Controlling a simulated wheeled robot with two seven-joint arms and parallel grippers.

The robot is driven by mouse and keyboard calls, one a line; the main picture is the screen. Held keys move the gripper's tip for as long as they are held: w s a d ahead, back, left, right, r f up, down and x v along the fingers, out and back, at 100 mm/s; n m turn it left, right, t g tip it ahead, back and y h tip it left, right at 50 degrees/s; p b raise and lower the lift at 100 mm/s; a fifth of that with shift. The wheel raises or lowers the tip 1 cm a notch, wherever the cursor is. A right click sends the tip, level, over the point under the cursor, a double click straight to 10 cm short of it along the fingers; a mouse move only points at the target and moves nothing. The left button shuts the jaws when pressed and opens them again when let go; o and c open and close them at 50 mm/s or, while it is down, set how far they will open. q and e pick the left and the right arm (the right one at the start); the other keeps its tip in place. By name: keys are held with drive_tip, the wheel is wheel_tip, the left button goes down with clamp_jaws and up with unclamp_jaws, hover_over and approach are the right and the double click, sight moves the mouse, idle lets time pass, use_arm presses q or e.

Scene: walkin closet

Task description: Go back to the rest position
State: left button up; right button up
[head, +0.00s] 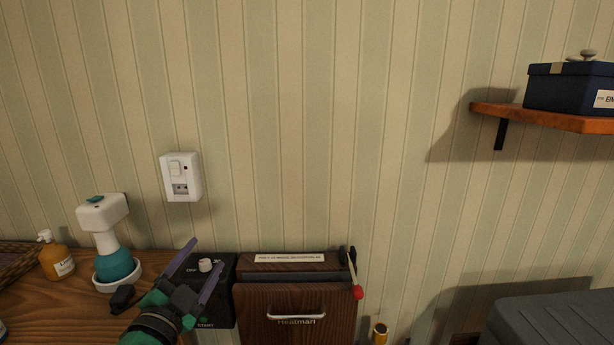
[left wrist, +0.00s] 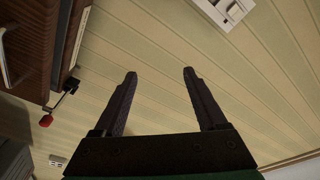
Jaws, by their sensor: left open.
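My left gripper (head: 199,266) is at the lower left in the head view, in front of a black panel (head: 222,312) with a pale knob (head: 205,265). Its two fingers are spread and nothing is between them. In the left wrist view the open fingers (left wrist: 160,75) point toward the striped wall (left wrist: 165,50). My right gripper is in neither view.
A wooden box marked Heatman (head: 295,316) stands right of my gripper, with a red-tipped lever (head: 357,290) at its side. An orange bottle (head: 56,260) and a white-and-teal device (head: 112,250) stand on the wooden top (head: 85,312). A shelf (head: 560,119) holds a blue box (head: 565,88).

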use_arm(q)
drive_tip(key=s+a+f+n+g+y, duration=0.2)
drive_tip(key=s+a+f+n+g, duration=0.15)
drive_tip(key=f, duration=0.65)
drive_tip(key=s+a+f+n+g+y, duration=0.2)
drive_tip(key=s+f+n+g, duration=0.25)
drive_tip(key=f, duration=0.45)
drive_tip(key=s+d+f+n+g+h, duration=0.1)
drive_tip(key=s+d+f+g+h, duration=0.1)
drive_tip(key=s+f+g, duration=0.75)
drive_tip(key=s+f+p, duration=0.3)
drive_tip(key=f, duration=0.6)
drive_tip(key=s+f+p, duration=0.2)
drive_tip(key=s+f, duration=0.1)
drive_tip(key=f, duration=0.6)
drive_tip(key=s+a+f+p, duration=0.1)
drive_tip(key=s+f+p, duration=0.1)
drive_tip(key=s+f, duration=0.3)
drive_tip(key=s+a+f+p, duration=0.1)
drive_tip(key=s+f+p, duration=0.2)
drive_tip(key=s, duration=0.9)
wheel_tip(320, 180, down, 2)
drive_tip(key=shift+a+f, duration=0.25)
